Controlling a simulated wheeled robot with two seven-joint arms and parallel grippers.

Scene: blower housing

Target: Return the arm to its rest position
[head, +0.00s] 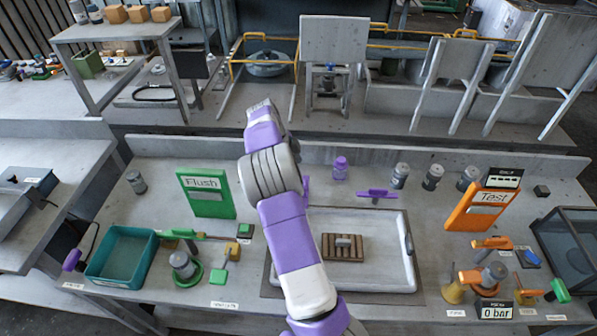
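One purple, white and grey arm of mine comes in from the bottom middle, slightly right of centre, and rises over the workbench (330,160), leaning left. I take it for my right arm. Its grey and white far end (258,106) stands above the bench's back edge. No fingers can be made out there, and I see nothing held. My other arm and gripper are not in view. The arm hides part of the bench and the left part of the grey tray (375,282).
A brown slotted block (342,254) lies in the tray. Left are a teal bin (121,256) and a green Flush board (207,195). Right are an orange Test board (478,208) and a 0 bar display (495,311).

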